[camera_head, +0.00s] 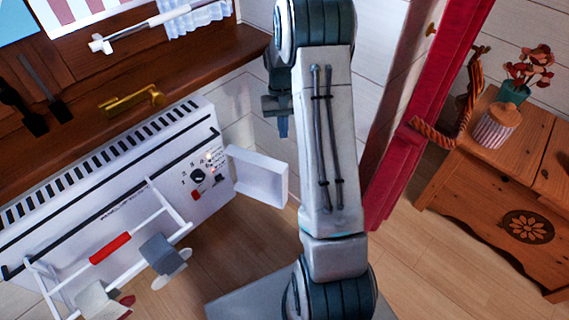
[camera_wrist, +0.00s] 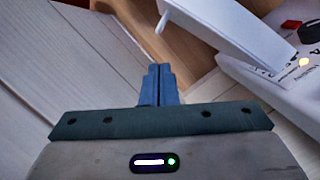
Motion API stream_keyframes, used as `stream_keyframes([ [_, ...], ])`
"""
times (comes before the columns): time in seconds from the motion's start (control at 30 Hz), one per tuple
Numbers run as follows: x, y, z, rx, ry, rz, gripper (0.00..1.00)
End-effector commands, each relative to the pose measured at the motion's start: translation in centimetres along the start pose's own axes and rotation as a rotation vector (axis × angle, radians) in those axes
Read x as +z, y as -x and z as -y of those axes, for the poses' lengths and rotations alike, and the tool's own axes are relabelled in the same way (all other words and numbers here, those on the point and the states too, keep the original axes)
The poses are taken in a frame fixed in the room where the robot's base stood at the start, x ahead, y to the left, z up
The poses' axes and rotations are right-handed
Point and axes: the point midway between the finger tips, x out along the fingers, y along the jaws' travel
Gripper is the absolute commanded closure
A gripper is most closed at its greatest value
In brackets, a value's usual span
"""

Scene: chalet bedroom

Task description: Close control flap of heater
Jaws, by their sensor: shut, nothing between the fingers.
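The white heater (camera_head: 130,190) stands under the window sill at the left of the head view. Its control flap (camera_head: 258,177) is a shallow white box shape, swung open and sticking out to the right of the heater's end. The control panel (camera_head: 204,172) with a dial and a red switch is exposed. My gripper (camera_head: 283,127) is above and behind the flap, near the white wall, apart from it in that view. In the wrist view my gripper (camera_wrist: 158,82) has its blue fingers shut and empty. The flap (camera_wrist: 230,30) shows there at upper right, beside the heater panel (camera_wrist: 295,65).
A rack (camera_head: 110,248) with hanging items is on the heater's front. The wooden sill (camera_head: 190,70) with a brass handle (camera_head: 130,100) is above. A red curtain (camera_head: 415,110) and a wooden cabinet (camera_head: 500,180) stand right. Wooden floor (camera_head: 240,232) shows below the flap.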

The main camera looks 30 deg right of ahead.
Motion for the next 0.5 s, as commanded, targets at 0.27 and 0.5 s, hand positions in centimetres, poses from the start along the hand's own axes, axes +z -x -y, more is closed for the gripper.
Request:
stream_keyframes([
  [0.27, -0.3, -3.8, -0.2, -0.001, -0.003, 0.007, 1.0],
  [0.5, -0.3, -8.2, -0.1, -0.001, -0.002, 0.006, 1.0],
])
